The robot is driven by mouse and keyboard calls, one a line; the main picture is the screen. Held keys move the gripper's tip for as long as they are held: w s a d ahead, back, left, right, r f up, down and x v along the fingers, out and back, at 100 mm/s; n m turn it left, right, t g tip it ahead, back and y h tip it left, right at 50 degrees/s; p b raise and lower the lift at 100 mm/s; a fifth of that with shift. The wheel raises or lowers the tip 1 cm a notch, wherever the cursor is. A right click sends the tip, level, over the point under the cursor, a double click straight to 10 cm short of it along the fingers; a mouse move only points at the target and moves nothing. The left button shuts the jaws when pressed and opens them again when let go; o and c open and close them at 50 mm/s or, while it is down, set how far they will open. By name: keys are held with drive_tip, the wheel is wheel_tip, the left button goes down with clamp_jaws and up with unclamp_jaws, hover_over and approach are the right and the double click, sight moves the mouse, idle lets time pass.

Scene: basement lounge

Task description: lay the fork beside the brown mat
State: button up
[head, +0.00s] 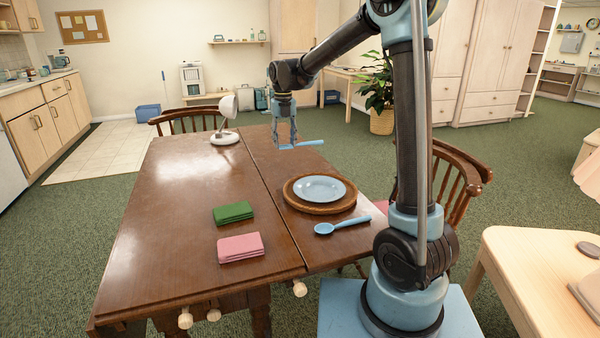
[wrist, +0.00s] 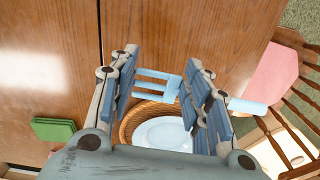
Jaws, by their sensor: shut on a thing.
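My gripper (head: 284,143) is at the far part of the table, beyond the mat. It is shut on a light blue fork (head: 311,143), held roughly level above the tabletop. In the wrist view the fork's tines (wrist: 152,87) show between the fingers (wrist: 165,83), and its handle (wrist: 247,105) sticks out to the right. The round brown woven mat (head: 340,208) lies near the table's right edge, with a light blue plate (head: 320,188) on it. The mat's rim also shows in the wrist view (wrist: 126,124), partly hidden by my gripper.
A blue spoon (head: 343,225) lies on the near side of the mat. Green (head: 233,213) and pink (head: 240,247) folded cloths lie to the left. A white lamp (head: 224,137) stands at the far end. A chair (head: 455,190) stands on the right. The tabletop (head: 180,215) has free room.

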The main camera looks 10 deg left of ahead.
sight(283, 170)
drive_tip(key=shift+s+a+r+n, duration=0.1)
drive_tip(key=shift+s+a+n, duration=0.2)
drive_tip(key=shift+s+a+f, duration=0.1)
drive_tip(key=shift+f, duration=0.1)
wheel_tip(283, 170, down, 10)
drive_tip(key=shift+r, duration=0.2)
drive_tip(key=o, duration=0.9)
wheel_tip(283, 170, up, 12)
drive_tip(key=shift+r, duration=0.1)
